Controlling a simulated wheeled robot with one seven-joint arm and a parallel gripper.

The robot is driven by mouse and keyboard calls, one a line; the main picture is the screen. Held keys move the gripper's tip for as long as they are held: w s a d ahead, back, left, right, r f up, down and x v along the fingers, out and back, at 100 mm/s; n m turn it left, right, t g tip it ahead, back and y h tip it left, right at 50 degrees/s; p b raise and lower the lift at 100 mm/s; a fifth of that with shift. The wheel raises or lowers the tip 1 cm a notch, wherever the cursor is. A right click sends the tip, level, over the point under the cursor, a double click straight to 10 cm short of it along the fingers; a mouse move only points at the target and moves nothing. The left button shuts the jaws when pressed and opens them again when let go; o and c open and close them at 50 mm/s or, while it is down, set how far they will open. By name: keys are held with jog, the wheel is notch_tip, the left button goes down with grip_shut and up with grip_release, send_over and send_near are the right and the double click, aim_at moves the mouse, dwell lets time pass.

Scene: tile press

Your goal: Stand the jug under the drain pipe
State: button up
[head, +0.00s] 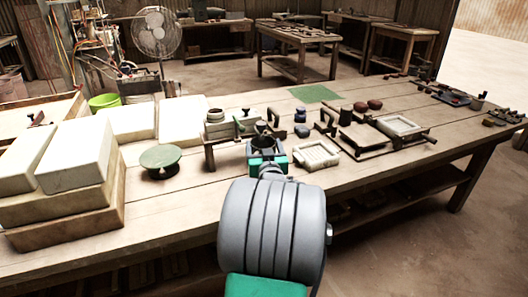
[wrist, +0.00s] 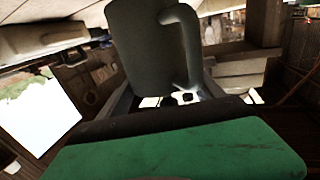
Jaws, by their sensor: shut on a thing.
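My gripper (head: 266,158) is over the long wooden workbench in the head view, with its back toward the camera. It is shut on the jug (wrist: 143,48), a plain grey-green vessel that fills the upper middle of the wrist view. The jug's curved handle (wrist: 190,45) is on its right side there. In the head view my gripper and arm hide most of the jug. I cannot make out the drain pipe in either view.
A green round stand (head: 160,157) and large white blocks (head: 78,155) are on the left. A pale tile frame (head: 316,155) and a dark board press (head: 363,138) stand right of my gripper. A flat green mat (head: 316,93) lies behind.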

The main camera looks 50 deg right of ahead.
jog(key=shift+s+a+f, duration=0.1)
jog(key=shift+s+f, duration=0.05)
jog(key=shift+f, duration=0.45)
jog(key=shift+f, duration=0.15)
jog(key=o, duration=2.1)
jog(key=shift+f, duration=0.1)
jog(key=shift+s+a+r, duration=0.15)
jog(key=shift+s+r, duration=0.05)
jog(key=v, duration=1.1)
jog(key=shift+s+a, duration=0.15)
jog(key=shift+a, duration=0.1)
